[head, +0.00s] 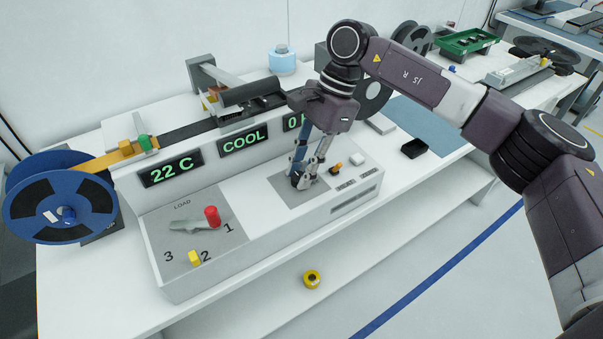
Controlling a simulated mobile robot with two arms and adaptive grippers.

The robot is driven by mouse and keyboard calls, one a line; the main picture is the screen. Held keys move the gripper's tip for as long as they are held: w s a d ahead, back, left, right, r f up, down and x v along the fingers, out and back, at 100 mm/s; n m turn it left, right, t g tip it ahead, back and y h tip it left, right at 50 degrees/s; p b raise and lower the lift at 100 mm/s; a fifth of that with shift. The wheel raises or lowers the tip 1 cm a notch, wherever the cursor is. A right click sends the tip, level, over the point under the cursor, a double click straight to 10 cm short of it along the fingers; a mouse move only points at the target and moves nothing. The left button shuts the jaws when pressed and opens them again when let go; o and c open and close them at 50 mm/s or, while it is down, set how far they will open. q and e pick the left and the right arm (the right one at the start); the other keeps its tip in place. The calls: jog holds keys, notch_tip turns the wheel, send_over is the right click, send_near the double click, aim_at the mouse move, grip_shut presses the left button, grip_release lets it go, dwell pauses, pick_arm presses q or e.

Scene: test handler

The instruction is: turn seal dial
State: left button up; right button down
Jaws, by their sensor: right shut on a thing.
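The seal dial (304,184) is a small dark knob on a grey square panel of the white machine (240,262). My right gripper (303,175) reaches down from above with its fingers around the dial and is shut on it. The fingers hide most of the dial, so its pointing direction and markings cannot be read. Displays on the machine read "22 C" (171,169) and "COOL" (244,139). A third display (292,123) starts with 0, and my right arm hides the rest. My left gripper is not in view.
An orange-tipped switch (336,168) and white button (357,159) sit close right. A blue reel (60,200) stands far left; a black tray (414,148) lies right.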

jog(key=shift+w, duration=0.1)
dwell(0.4)
jog(key=c, duration=1.7)
grip_release()
jog(key=shift+o, duration=0.2)
jog(key=shift+r, duration=0.1)
jog(key=v, duration=1.2)
jog(key=shift+a, duration=0.1)
